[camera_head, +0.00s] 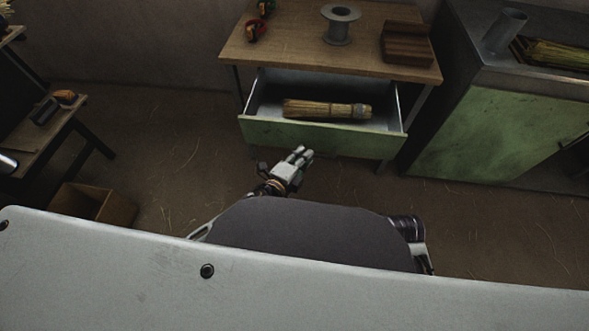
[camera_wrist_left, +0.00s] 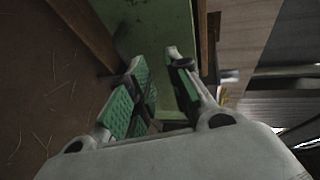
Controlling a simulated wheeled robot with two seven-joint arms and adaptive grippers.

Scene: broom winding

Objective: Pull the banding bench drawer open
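The banding bench (camera_head: 330,55) has a wooden top, and its drawer (camera_head: 315,137) with a green front is pulled out. A bundle of bristles with a pale band (camera_head: 325,109) lies in the drawer. My left gripper (camera_head: 302,154) is in front of the drawer front and looks apart from it. In the left wrist view its green-padded fingers (camera_wrist_left: 161,76) are spread with nothing seen between them, and a green panel (camera_wrist_left: 165,30) shows beyond. The drawer's handle cannot be made out. My right gripper is not in view.
On the bench top are a grey spool (camera_head: 340,28), a wooden block (camera_head: 406,45) and small red-and-green items (camera_head: 257,29). A green cabinet (camera_head: 490,130) stands at the right. A side table (camera_head: 42,135) and an open box (camera_head: 92,205) are at the left. Bare floor lies between.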

